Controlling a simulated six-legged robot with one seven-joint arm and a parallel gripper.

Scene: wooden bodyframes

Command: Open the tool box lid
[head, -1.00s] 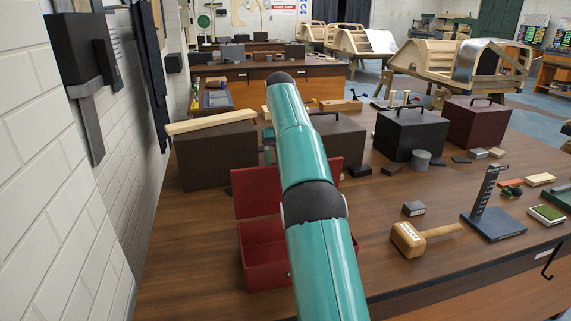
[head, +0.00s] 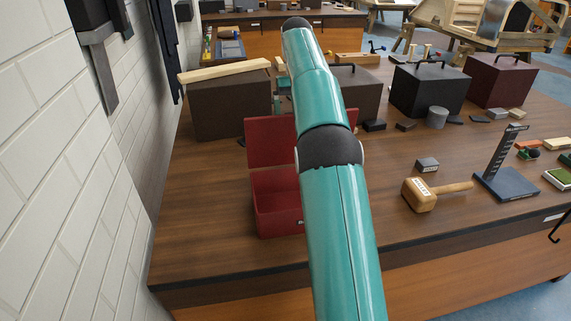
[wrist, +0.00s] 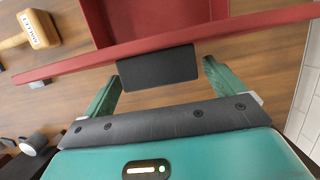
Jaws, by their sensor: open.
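The red tool box (head: 280,222) stands on the wooden bench, partly behind my arm. Its lid (head: 268,142) is raised upright at the back, and the inside shows. In the wrist view, the lid (wrist: 245,24) is a long red edge across the picture, with a black block (wrist: 158,68) on it, and part of the red box (wrist: 150,14) shows beyond. My gripper (wrist: 162,76) is open, with one green finger on each side of the black block. I cannot tell whether the fingers touch the lid. In the head view my arm hides most of the gripper.
A wooden mallet (head: 422,194) and a blue-based stand (head: 508,184) lie right of the box. Dark boxes (head: 432,96) stand behind, one with a light plank (head: 225,71) on top. A white brick wall (head: 75,190) bounds the left. The bench's front left is clear.

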